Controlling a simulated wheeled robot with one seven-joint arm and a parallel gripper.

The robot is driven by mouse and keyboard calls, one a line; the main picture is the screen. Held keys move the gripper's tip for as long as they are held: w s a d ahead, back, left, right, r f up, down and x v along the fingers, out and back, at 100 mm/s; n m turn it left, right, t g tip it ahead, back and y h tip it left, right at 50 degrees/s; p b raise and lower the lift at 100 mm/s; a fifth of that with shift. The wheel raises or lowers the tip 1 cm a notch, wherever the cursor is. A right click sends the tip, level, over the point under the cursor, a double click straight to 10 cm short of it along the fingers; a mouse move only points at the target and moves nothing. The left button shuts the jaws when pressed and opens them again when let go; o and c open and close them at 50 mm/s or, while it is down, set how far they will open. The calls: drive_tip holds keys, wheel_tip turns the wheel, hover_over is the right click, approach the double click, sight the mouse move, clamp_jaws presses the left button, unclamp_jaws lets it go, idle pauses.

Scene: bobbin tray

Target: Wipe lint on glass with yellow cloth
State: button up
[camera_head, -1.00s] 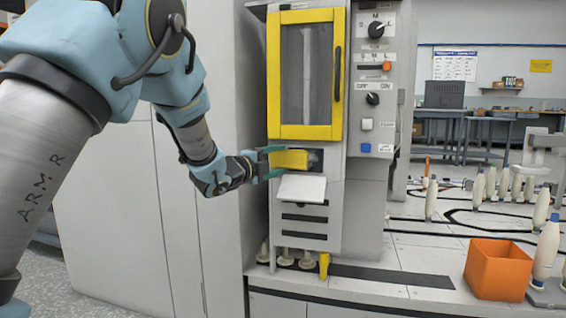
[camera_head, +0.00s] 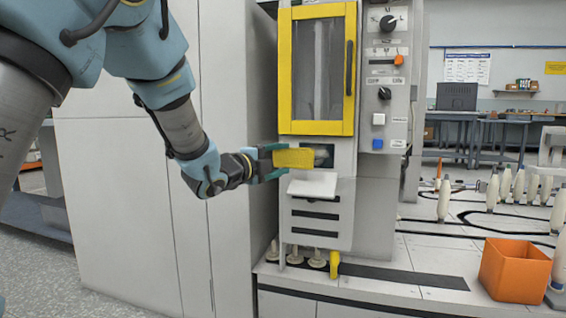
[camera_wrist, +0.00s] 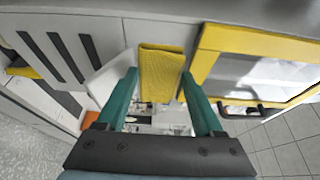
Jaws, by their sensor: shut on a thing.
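My gripper (camera_head: 270,163) is shut on the yellow cloth (camera_head: 293,158), a flat folded piece held in front of the machine's face, just below the yellow-framed door. In the wrist view the cloth (camera_wrist: 161,73) sits between the two teal fingers of my gripper (camera_wrist: 160,90). The glass (camera_head: 321,70) is the tall pane in the yellow-framed door, above the cloth and apart from it. In the wrist view the glass (camera_wrist: 245,75) looks greyish with pale patches; I cannot tell lint from reflection.
A white flap (camera_head: 312,185) juts out just below the cloth. A black door handle (camera_head: 349,68) runs along the frame's right side. A control panel (camera_head: 386,80) with knobs stands to the right. An orange bin (camera_head: 512,271) and several bobbins stand at the right.

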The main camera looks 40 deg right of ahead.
idle(0.3)
drive_tip(key=shift+s+a+b, duration=0.25)
drive_tip(key=shift+s+a, duration=0.2)
drive_tip(key=shift+a, duration=0.2)
drive_tip(key=shift+s+a+b, duration=0.2)
drive_tip(key=shift+s+a, duration=0.2)
drive_tip(key=shift+a, duration=0.25)
